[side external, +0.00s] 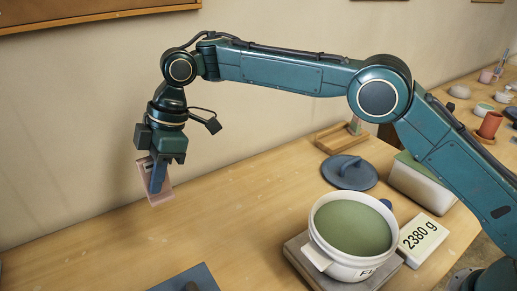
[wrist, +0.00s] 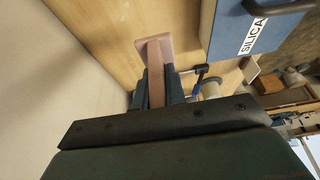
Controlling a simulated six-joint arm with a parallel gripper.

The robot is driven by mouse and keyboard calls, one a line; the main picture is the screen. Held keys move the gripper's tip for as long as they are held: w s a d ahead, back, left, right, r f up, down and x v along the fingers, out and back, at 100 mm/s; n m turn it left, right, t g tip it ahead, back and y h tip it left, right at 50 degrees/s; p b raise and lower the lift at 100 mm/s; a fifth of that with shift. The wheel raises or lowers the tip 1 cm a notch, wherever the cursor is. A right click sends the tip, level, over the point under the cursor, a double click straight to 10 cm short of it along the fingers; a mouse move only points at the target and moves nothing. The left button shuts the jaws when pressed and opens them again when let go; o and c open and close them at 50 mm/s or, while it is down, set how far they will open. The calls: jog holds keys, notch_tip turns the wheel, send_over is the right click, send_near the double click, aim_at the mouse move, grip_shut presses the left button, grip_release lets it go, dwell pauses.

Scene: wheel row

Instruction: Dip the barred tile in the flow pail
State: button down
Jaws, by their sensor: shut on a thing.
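A pale pink tile (side external: 166,196) is held in my gripper (side external: 157,184) at the left, above the bench. It hangs slightly tilted; the jaws are shut on it. In the wrist view the tile (wrist: 154,48) sticks out from between the dark fingers (wrist: 157,88). Its bar markings cannot be made out. The flow pail (side external: 345,262) is a white tub with a partly visible "FL" label, open at the top and filled with green liquid (side external: 352,226). It stands at the lower right, well apart from my gripper.
The pail stands on a grey scale (side external: 298,250) with a "2380 g" display (side external: 421,238). A blue lid (side external: 349,173) lies behind it, near a wooden rack (side external: 340,139). A dark blue object (side external: 188,278) is at the front. The wrist view shows a blue "SILICA" bin (wrist: 250,18). Bench between tile and pail is clear.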

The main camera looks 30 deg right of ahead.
jog(key=s+d+r+n+g, duration=0.1)
jog(key=s+d, duration=0.2)
jog(key=d, duration=0.7)
jog(key=s+d+r+n, duration=0.1)
jog(key=s+d+n, duration=0.15)
jog(key=d, duration=0.65)
jog(key=s+d+f+n, duration=0.1)
jog(key=s+d, duration=0.5)
jog(key=s, duration=0.2)
jog(key=s+d+f+n+g, duration=0.1)
jog(key=s+d, duration=0.5)
jog(key=s, duration=0.3)
jog(key=shift+h, duration=0.3)
notch_tip(320, 180, down, 6)
jog(key=shift+f, duration=3.05)
